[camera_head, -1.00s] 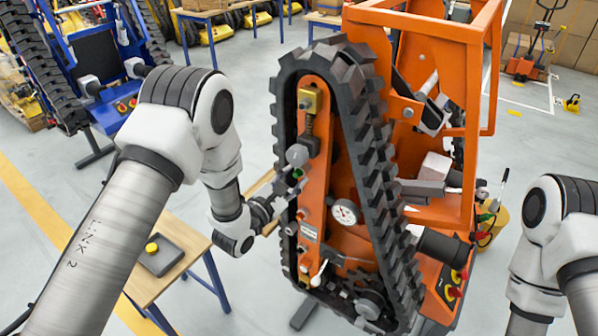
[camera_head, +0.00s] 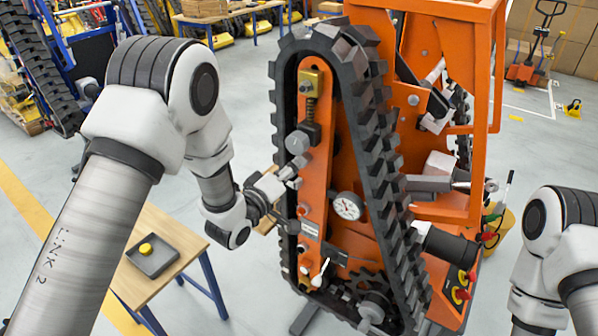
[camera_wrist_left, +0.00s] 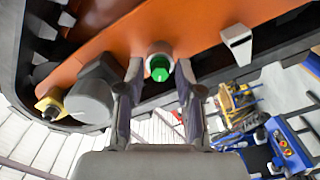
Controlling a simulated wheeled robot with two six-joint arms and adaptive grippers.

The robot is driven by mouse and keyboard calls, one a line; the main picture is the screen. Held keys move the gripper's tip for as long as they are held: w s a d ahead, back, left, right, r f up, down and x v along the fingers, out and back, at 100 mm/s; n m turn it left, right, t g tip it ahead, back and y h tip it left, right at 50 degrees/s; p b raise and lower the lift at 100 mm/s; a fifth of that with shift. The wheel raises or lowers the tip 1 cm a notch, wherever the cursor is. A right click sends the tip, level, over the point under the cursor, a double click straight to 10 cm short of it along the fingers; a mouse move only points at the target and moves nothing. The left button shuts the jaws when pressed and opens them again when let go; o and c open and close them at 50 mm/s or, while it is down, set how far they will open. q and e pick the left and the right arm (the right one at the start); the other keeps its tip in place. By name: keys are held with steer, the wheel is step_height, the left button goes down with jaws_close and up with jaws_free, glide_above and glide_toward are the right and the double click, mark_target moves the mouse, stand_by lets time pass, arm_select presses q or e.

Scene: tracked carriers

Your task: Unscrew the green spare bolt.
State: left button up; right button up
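The green spare bolt (camera_wrist_left: 160,68) shows in the left wrist view, seated in a pale round collar on the orange carrier plate (camera_wrist_left: 200,22). My left gripper (camera_wrist_left: 159,74) has its two fingers apart, one on each side of the bolt, with a narrow gap visible on both sides. In the head view my left gripper (camera_head: 292,175) reaches the front of the orange plate (camera_head: 318,165) inside the track loop, and the bolt is hidden behind it. My right arm shows at the right edge, but its gripper is out of view.
A grey round knob (camera_head: 297,142) sits just above the gripper, with a yellow block (camera_head: 310,82) higher up. A dial gauge (camera_head: 347,206) is at lower right. The black track (camera_head: 372,150) surrounds the plate. A wooden table (camera_head: 175,275) holds a grey tray (camera_head: 168,262) with a yellow knob.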

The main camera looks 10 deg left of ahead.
arm_select(q)
steer(key=m+b, duration=0.5)
steer(key=m, duration=0.6)
arm_select(e)
step_height(320, 180, down, 6)
steer(key=shift+f, duration=0.1)
arm_select(q)
jaws_close()
steer(key=n+p, duration=0.2)
steer(key=n, duration=0.7)
steer(key=shift+p, duration=0.35)
arm_select(e)
step_height(320, 180, up, 3)
steer(key=shift+r, duration=0.1)
